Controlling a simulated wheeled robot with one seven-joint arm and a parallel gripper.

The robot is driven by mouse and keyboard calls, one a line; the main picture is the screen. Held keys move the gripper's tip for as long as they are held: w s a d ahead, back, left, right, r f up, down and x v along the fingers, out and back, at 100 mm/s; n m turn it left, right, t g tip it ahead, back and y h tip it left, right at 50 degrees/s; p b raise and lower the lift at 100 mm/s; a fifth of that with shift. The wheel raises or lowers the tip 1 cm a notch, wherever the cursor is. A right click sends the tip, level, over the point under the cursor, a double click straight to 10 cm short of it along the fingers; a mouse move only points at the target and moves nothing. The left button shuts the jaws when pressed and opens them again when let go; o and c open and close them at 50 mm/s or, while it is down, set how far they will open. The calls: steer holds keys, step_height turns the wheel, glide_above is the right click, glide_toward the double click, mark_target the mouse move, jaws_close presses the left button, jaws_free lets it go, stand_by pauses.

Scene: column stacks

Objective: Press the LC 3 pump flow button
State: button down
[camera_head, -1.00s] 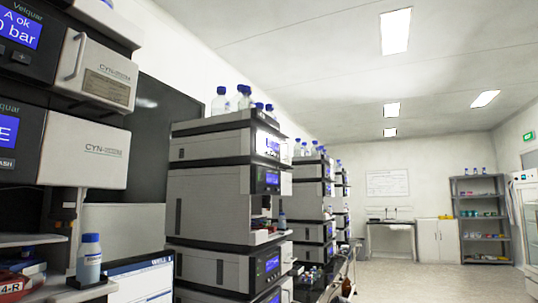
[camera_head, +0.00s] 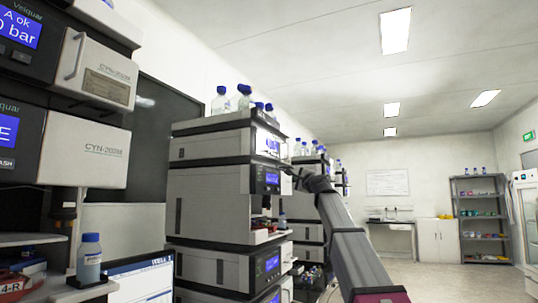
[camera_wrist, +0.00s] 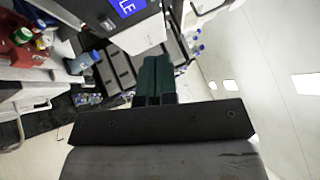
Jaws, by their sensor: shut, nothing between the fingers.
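My gripper (camera_wrist: 155,78) shows in the wrist view as two dark green fingers pressed together with nothing between them. In the head view my dark grey arm rises from the lower right, its end beside the right edge of the middle column stack (camera_head: 210,208). That stack has small blue screens (camera_head: 272,178) on its front. I cannot tell whether the fingertips touch anything. The near left stack (camera_head: 84,152) has blue screens, one reading "A ok" and "bar" (camera_head: 20,28), with small dark buttons below. No label reading LC 3 is legible, and I cannot single out the pump flow button.
More bottles (camera_head: 221,100) stand on the middle stack. Further stacks recede behind my arm. A grey shelf (camera_head: 480,218) stands at the back right. The floor there is open.

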mark_target(268, 152)
step_height(268, 152, up, 11)
steer(key=s+m+t, duration=0.1)
steer(key=s+t, duration=0.1)
steer(key=shift+s+m+y, duration=0.3)
steer(key=shift+s+m, duration=0.05)
steer(key=shift+m, duration=0.05)
steer(key=shift+a, duration=0.1)
steer(key=w+a, duration=0.3)
steer(key=a, duration=0.5)
steer(key=shift+w+a, duration=0.1)
steer(key=shift+a, duration=0.2)
stand_by(1.6)
steer(key=shift+w+a, duration=0.1)
steer(key=shift+a, duration=0.1)
steer(key=shift+w+a, duration=0.1)
steer(key=shift+a, duration=0.3)
stand_by(0.8)
steer(key=shift+d, duration=0.2)
steer(key=shift+s+d, duration=0.3)
steer(key=shift+d, duration=0.3)
